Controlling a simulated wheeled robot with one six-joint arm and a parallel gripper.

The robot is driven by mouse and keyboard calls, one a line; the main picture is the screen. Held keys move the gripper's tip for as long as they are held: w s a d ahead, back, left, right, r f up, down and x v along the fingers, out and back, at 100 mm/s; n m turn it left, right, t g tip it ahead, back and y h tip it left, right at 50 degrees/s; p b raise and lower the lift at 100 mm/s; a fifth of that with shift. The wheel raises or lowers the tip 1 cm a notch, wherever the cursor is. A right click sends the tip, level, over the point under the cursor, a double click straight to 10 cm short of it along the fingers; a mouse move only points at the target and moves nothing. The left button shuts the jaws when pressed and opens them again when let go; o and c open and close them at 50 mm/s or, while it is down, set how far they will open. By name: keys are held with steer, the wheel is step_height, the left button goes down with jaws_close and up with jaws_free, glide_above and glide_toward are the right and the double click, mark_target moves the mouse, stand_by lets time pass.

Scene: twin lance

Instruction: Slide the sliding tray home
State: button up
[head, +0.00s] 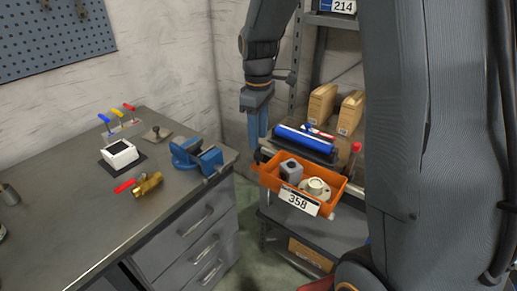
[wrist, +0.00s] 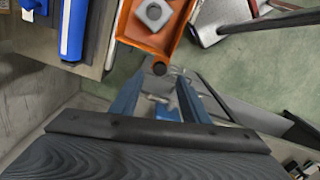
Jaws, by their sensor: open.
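The sliding tray is an orange tray (head: 331,202) with a "358" label, sticking out from the front of a rack shelf. It holds a grey block with a hole (head: 291,170) and a pale round flanged part (head: 315,187). In the wrist view the orange tray (wrist: 147,42) shows at the top, with a dark round knob (wrist: 159,69) just below its edge. My gripper (head: 258,135) points down, above and left of the tray in the head view. Its blue fingers (wrist: 158,98) are apart with nothing held, and the knob lies beyond their tips.
A blue cylinder (head: 305,140) lies on the shelf behind the tray, with cardboard boxes (head: 321,104) further back. A workbench (head: 80,185) with a blue vise (head: 196,158) stands left. A lower shelf (head: 325,233) is under the tray. Floor shows between bench and rack.

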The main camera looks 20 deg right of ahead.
mark_target(258, 154)
steer(key=shift+f+p, duration=0.65)
steer(key=shift+f, duration=2.3)
jaws_close()
